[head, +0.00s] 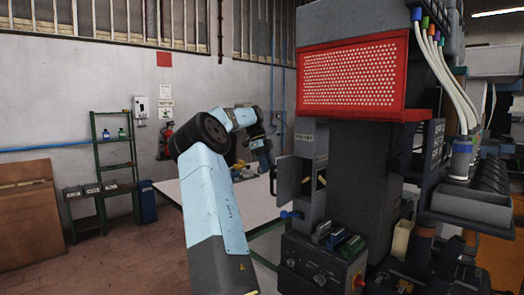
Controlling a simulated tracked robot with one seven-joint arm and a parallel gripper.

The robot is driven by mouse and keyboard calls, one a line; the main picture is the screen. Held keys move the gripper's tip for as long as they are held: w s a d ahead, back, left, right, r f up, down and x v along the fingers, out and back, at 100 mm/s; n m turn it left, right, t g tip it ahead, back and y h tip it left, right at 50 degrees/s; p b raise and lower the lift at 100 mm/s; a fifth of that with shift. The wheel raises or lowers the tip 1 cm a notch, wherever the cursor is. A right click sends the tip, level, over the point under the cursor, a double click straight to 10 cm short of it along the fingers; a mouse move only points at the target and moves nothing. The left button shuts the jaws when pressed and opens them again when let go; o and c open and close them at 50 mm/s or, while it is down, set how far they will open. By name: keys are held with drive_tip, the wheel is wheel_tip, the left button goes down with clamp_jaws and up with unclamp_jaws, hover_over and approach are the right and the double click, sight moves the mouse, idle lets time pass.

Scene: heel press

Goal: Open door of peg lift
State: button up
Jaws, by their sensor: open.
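A grey box-like unit (312,150), which looks like the peg lift, stands on the left side of the large dark press. A grey upright panel (287,178), apparently its door, shows at its left side and seems to stand out from the unit, with a dark gap beside it. My gripper (273,181) is open at the end of my blue arm, close to the left edge of this panel. It is small and dark here, and I cannot tell whether it touches the panel. No object shows between its fingers.
The press has a red perforated guard (352,76) and a control box (318,262) with knobs low in front. A pale table (200,200) lies behind my arm. A green shelf rack (115,165) and brown wooden boards (28,215) stand left. Floor at left is clear.

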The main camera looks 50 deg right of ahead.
drive_tip(key=v, duration=0.8)
drive_tip(key=shift+r, duration=0.1)
idle(0.4)
drive_tip(key=s+a+r+n+t, duration=0.15)
drive_tip(key=s+a+n, duration=0.35)
drive_tip(key=a, duration=0.6)
drive_tip(key=s+a+n+t+y, duration=0.1)
drive_tip(key=s+a+n+t, duration=0.15)
drive_tip(key=a+n, duration=0.7)
drive_tip(key=s+a+r+n+t, duration=0.1)
drive_tip(key=s+a+n+t, duration=0.3)
drive_tip(key=a, duration=0.8)
drive_tip(key=s+a+f+n+t, duration=0.1)
drive_tip(key=s+a+f+n, duration=0.4)
drive_tip(key=a, duration=0.6)
drive_tip(key=s+a+f+n+t, duration=0.1)
drive_tip(key=s+a+f+n, duration=0.5)
drive_tip(key=s+a+n, duration=0.4)
drive_tip(key=shift+s+a+f, duration=0.2)
drive_tip(key=shift+s+a, duration=0.15)
drive_tip(key=shift+a, duration=0.2)
